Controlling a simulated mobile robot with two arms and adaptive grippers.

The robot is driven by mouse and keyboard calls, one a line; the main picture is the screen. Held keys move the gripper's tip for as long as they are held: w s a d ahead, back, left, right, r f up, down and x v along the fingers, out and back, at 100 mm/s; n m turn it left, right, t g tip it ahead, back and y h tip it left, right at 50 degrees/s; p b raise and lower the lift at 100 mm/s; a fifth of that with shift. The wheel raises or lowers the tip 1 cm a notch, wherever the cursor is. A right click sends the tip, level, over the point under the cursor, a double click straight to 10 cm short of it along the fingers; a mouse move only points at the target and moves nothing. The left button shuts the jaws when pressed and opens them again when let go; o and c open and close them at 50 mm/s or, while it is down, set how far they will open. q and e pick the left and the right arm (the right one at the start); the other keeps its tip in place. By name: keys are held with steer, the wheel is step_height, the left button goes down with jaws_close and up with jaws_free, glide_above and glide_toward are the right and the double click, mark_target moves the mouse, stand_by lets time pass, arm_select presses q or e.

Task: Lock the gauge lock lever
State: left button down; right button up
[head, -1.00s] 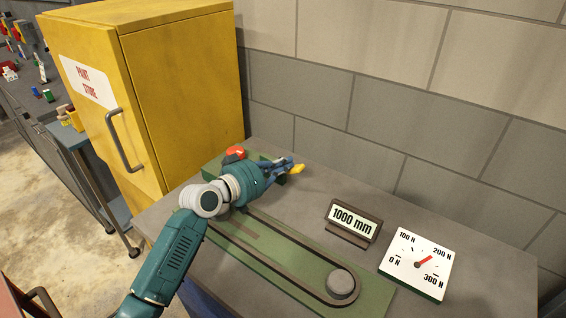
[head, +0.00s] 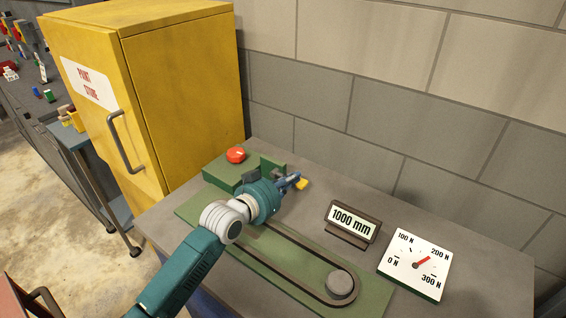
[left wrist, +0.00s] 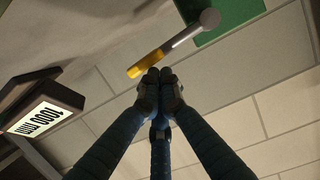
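The lock lever has a yellow handle (left wrist: 147,65) and a grey arm that pivots on a green block (left wrist: 225,18) in the left wrist view. In the head view its yellow end (head: 302,184) shows just past my left fingers, and the rest is mostly hidden behind my gripper. My left gripper (head: 292,180) is shut, with its fingertips (left wrist: 159,80) together right beside the yellow handle. The handle lies across in front of the tips, not between them; I cannot tell whether they touch. My right gripper is not in view.
A red knob (head: 236,155) sits on a green block at the back left. A belt loop (head: 300,262) lies on the green plate. A "1000 mm" display (head: 352,222) and a force dial (head: 415,264) stand to the right. A yellow cabinet (head: 185,95) stands at the left.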

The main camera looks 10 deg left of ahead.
arm_select(q)
steer(key=shift+s+d+f+m, duration=0.1)
steer(key=shift+d+f+m, duration=0.1)
steer(key=shift+f+m, duration=0.35)
steer(key=shift+d+f, duration=0.1)
steer(key=shift+f, duration=0.4)
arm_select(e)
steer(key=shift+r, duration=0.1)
arm_select(q)
steer(key=shift+f, duration=0.1)
steer(key=shift+r+p, duration=0.55)
steer(key=s+a+r, duration=0.2)
steer(key=s+r, duration=0.3)
steer(key=s, duration=0.4)
steer(key=shift+s+a+r, duration=0.15)
steer(key=shift+s, duration=0.2)
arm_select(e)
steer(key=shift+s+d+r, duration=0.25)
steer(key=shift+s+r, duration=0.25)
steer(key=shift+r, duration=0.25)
arm_select(q)
steer(key=shift+w, duration=0.1)
